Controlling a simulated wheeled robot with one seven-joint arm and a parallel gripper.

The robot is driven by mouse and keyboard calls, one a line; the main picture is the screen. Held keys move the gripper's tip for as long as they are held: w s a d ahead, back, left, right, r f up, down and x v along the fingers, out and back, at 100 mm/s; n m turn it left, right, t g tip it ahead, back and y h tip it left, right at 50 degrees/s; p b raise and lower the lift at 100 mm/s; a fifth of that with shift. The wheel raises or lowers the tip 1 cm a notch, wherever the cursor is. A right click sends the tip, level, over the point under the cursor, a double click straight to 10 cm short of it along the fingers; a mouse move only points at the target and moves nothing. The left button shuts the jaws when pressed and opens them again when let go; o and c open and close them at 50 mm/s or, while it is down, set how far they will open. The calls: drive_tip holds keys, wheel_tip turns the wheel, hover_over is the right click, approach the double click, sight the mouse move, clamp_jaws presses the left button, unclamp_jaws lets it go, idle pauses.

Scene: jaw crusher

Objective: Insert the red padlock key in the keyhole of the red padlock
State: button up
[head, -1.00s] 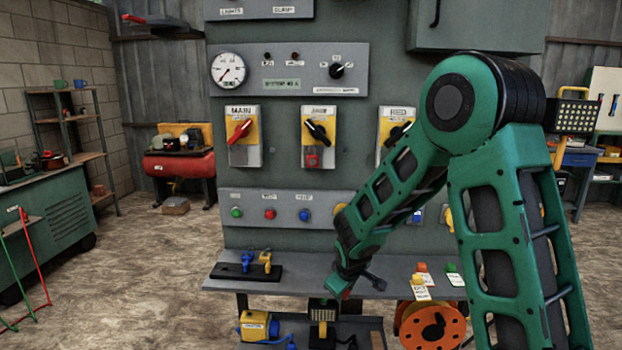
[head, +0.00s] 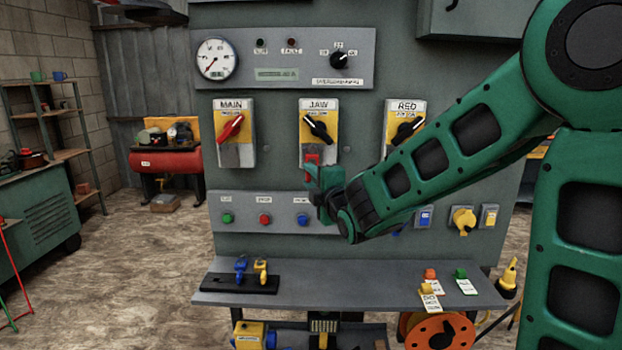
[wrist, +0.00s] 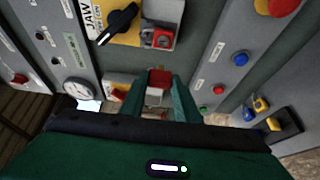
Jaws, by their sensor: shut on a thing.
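The red padlock (head: 312,159) hangs below the black handle of the JAW switch (head: 318,127). It also shows in the wrist view (wrist: 163,38), with its body towards my gripper. My gripper (head: 318,183) is in front of the panel, just below the padlock in the head view. In the wrist view its green fingers (wrist: 158,85) are shut on a small red piece, the red padlock key (wrist: 158,76). The key appears apart from the padlock in the wrist view. I cannot make out the keyhole or the key's tip.
The MAIN switch (head: 232,128) and the RED-labelled switch (head: 404,130) flank the JAW switch. A button strip (head: 264,205) runs below. Blue and yellow padlocks (head: 260,268) stand on a shelf (head: 340,285), with tagged keys at its right. The panel face close by limits room.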

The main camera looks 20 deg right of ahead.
drive_tip(key=shift+d, duration=0.3)
drive_tip(key=shift+w+d, duration=0.3)
drive_tip(key=shift+w, duration=0.6)
drive_tip(key=shift+w+d, duration=0.3)
drive_tip(key=shift+w, duration=0.6)
drive_tip(key=shift+w+d, duration=0.3)
drive_tip(key=shift+w, duration=0.6)
drive_tip(key=shift+w+d, duration=0.15)
drive_tip(key=shift+w, duration=0.35)
drive_tip(key=shift+w+d, duration=0.15)
drive_tip(key=shift+w, duration=0.35)
idle(0.3)
drive_tip(key=o, duration=1.1)
drive_tip(key=s+a, duration=0.2)
drive_tip(key=s, duration=0.6)
drive_tip(key=shift+s+a, duration=0.3)
drive_tip(key=shift+a, duration=0.05)
idle(0.5)
